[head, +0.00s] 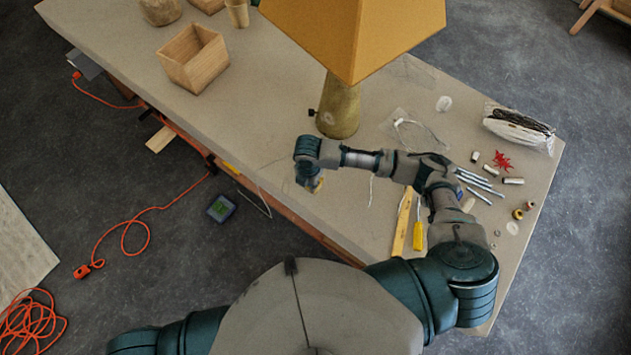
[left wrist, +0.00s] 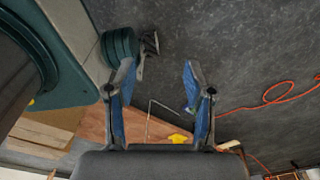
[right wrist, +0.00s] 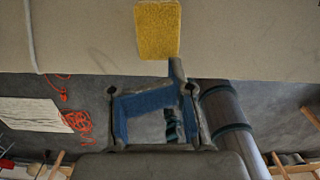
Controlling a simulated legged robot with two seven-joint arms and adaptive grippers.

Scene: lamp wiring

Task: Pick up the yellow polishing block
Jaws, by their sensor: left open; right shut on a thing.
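The yellow polishing block (right wrist: 157,28) shows at the top of the right wrist view, against the grey table top, just past the fingertips of my right gripper (right wrist: 176,76). A small bit of yellow also shows at this gripper in the head view (head: 318,185), close to the table's near edge. My right gripper is shut on the block, as far as I can tell; the contact itself is not clear, nor whether the block is clear of the table. My left gripper (left wrist: 155,85) is open and empty, over the floor beside the table in the left wrist view.
A lamp with a yellow shade (head: 350,35) stands behind my right gripper. A wooden box (head: 193,58) is at the back left. An orange cord (head: 130,222) lies on the floor.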

